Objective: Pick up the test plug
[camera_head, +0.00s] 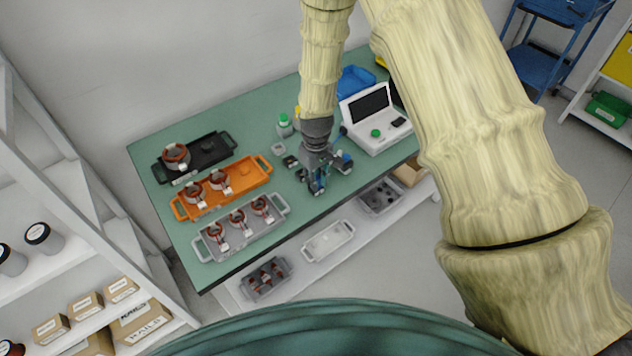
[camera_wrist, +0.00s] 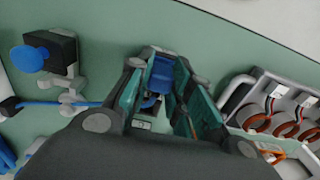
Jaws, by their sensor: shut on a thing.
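My gripper (camera_head: 318,184) is low over the green table in the head view, right of the trays and left of the white test device. In the wrist view my gripper (camera_wrist: 165,100) has its two fingers on either side of a blue piece, which I take to be the test plug (camera_wrist: 161,77), and is shut on it. The fingers hide part of the plug. I cannot tell whether it touches the table. In the head view the plug is too small to tell apart from the gripper.
A black block with a blue knob (camera_wrist: 48,56) and a blue cable (camera_wrist: 35,103) lie left in the wrist view. The grey tray (camera_head: 212,248) with several stators, the orange tray (camera_head: 183,211) and the black tray (camera_head: 215,158) stand left. The white test device (camera_head: 378,136) stands right.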

